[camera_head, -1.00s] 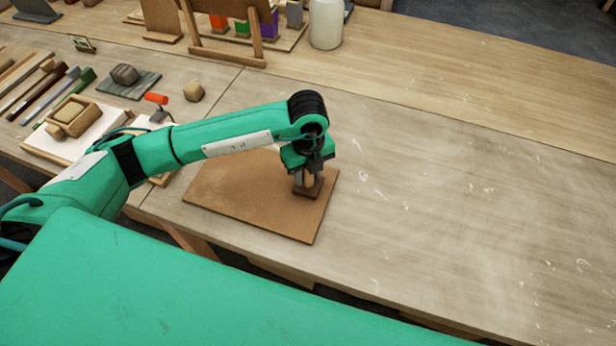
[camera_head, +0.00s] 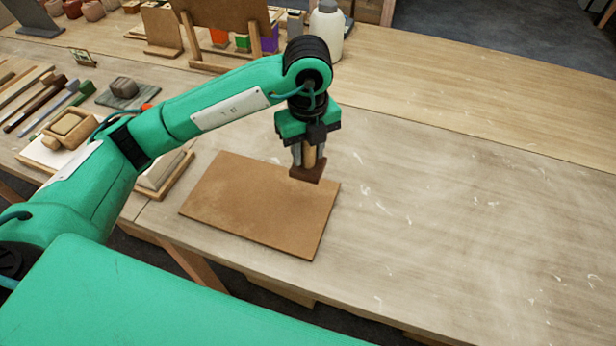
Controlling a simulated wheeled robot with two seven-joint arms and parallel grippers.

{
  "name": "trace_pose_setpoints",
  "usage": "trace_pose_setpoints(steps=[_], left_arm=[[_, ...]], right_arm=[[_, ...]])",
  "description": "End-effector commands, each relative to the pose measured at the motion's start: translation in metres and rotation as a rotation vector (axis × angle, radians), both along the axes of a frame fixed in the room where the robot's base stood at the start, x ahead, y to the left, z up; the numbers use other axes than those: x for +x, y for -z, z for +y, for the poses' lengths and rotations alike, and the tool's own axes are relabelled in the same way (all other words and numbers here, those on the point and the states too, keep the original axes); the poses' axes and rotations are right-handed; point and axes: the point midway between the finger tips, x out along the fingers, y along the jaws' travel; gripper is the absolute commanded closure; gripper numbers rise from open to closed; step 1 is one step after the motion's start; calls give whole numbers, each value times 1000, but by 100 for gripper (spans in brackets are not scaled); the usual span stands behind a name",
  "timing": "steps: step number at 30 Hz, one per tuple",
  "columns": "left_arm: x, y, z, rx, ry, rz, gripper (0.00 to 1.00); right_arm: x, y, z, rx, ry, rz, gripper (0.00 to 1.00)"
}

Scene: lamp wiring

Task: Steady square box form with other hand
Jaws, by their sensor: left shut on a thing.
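My left gripper (camera_head: 309,155) is shut on the light wooden handle of a small tool with a dark brown block (camera_head: 307,173) at its lower end. The block appears to hang above the far right part of a flat brown board (camera_head: 245,210). A square wooden box form (camera_head: 90,127) with a raised square middle sits on a white slab at the left, apart from the gripper. My right gripper is not in view.
Long-handled tools (camera_head: 45,105) lie at the far left. A grey-brown lump (camera_head: 123,86) rests on a dark mat behind my left arm. A white bottle (camera_head: 327,30) and a wooden stand (camera_head: 225,35) are at the back. The right side of the table is clear.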

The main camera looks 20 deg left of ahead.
Motion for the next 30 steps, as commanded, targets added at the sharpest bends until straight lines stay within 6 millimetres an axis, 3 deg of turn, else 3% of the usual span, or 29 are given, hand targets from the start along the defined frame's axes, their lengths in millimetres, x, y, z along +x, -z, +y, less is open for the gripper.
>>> trace_pose_setpoints(steps=[3,12,30], left_arm=[[1,-32,0,1,1,-5,95],[1,-69,0,1,0,-2,95],[0,-79,0,0,0,1,95]], right_arm=[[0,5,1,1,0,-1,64],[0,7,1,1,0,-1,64],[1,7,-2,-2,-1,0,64]])
